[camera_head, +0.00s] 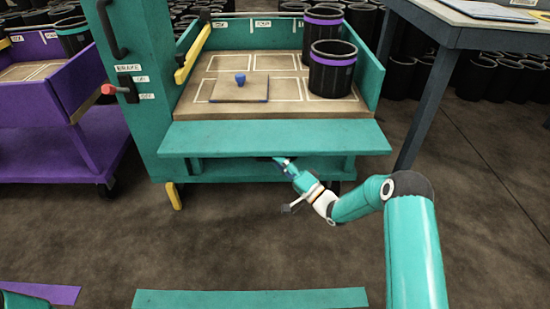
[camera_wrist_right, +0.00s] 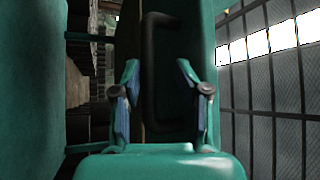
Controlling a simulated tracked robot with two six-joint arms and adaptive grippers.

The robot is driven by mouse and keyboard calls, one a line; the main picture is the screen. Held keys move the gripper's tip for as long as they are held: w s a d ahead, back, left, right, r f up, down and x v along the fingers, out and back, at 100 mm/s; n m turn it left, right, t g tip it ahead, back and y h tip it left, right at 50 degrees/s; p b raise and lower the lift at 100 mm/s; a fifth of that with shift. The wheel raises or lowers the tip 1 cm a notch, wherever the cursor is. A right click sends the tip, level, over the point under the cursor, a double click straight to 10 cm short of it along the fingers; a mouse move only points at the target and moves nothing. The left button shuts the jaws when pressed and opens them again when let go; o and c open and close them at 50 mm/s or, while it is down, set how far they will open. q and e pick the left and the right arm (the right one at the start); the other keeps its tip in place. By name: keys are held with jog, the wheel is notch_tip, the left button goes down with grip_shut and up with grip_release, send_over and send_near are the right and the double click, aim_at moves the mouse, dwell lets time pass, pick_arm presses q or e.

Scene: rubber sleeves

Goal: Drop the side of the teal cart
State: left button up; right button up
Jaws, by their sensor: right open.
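The teal cart (camera_head: 140,60) stands at centre in the head view. Its front side panel (camera_head: 275,138) is folded outward and looks roughly level, just below the deck edge. My right gripper (camera_head: 284,164) is under the panel's outer edge, partly hidden by it. In the right wrist view its two fingers (camera_wrist_right: 162,98) are apart, with nothing held between them. A black upright handle (camera_wrist_right: 160,65) shows beyond the fingers. I cannot tell whether the gripper touches the panel. My left gripper is not in view.
On the cart deck are black sleeves with purple bands (camera_head: 333,72) and a board with a blue knob (camera_head: 240,79). A brake lever with a red knob (camera_head: 115,89) is on the column. A purple cart (camera_head: 60,120) stands left, a table (camera_head: 470,30) right.

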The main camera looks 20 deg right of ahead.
jog(key=v, duration=0.9)
jog(key=shift+s+d, duration=0.2)
jog(key=shift+s, duration=0.05)
jog(key=shift+f, duration=0.15)
